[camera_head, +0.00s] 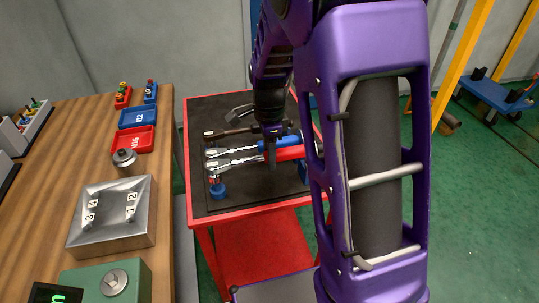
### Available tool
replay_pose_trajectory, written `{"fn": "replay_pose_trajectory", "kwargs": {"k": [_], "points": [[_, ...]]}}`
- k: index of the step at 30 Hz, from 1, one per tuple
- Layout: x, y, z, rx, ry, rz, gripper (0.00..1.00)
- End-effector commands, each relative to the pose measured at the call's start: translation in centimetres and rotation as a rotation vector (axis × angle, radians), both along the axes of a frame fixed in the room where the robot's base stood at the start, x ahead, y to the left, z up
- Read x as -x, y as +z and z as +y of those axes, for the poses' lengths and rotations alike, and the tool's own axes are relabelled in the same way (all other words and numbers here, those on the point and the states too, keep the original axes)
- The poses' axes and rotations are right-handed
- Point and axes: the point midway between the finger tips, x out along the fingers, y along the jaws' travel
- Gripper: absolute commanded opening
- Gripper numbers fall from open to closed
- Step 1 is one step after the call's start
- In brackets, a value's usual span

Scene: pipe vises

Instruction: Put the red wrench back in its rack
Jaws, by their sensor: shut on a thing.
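The red wrench (291,153) has a red handle and a chrome shaft and head pointing left. It lies lengthwise above the black top of the red cart (198,206). My gripper (271,158) points down over the near end of the red handle, shut on the red wrench. The fingertips partly cover it. A blue-handled wrench (237,149) lies just behind, close alongside. Blue supports, one at the left (219,190) and one at the right (305,172), stand on the cart top by the wrenches; they may be the rack. My arm hides the right end.
A dark tool (228,132) and a grey tool (240,112) lie farther back on the cart. A wooden bench (55,205) at left holds a metal tray (112,237), red and blue bins (135,138) and a green block (75,285). The cart's front left top is clear.

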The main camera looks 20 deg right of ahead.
Motion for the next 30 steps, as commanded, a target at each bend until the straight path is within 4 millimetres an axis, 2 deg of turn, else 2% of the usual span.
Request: {"fn": "replay_pose_trajectory", "kwargs": {"k": [30], "points": [[0.0, -1.1, 0.0, 0.0, 0.0, -0.002, 0.0]]}}
